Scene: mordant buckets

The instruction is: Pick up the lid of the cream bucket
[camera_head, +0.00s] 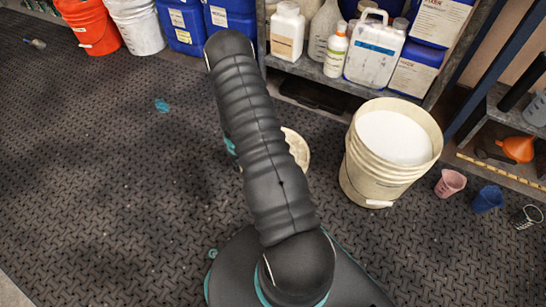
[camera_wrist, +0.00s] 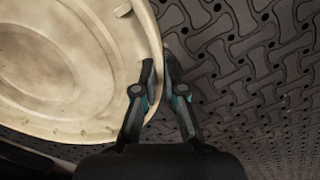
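The cream bucket (camera_head: 375,165) stands upright on the floor right of my arm. It is open at the top and filled with something white. Its round cream lid (camera_head: 298,150) is apart from it, to its left, and mostly hidden behind my arm. In the wrist view the lid (camera_wrist: 60,70) fills the left side, top face showing, with a small tab near its edge. My gripper (camera_wrist: 158,68) has its two fingers close together, one on each side of the lid's rim, and looks shut on it. Whether the lid is off the floor I cannot tell.
A metal shelf (camera_head: 345,85) with bottles and canisters stands behind the bucket. A pink cup (camera_head: 450,183) and a blue cup (camera_head: 488,198) are to its right. Orange (camera_head: 88,27) and white (camera_head: 137,25) buckets stand at the back left. The patterned floor (camera_head: 90,170) on the left is mostly clear.

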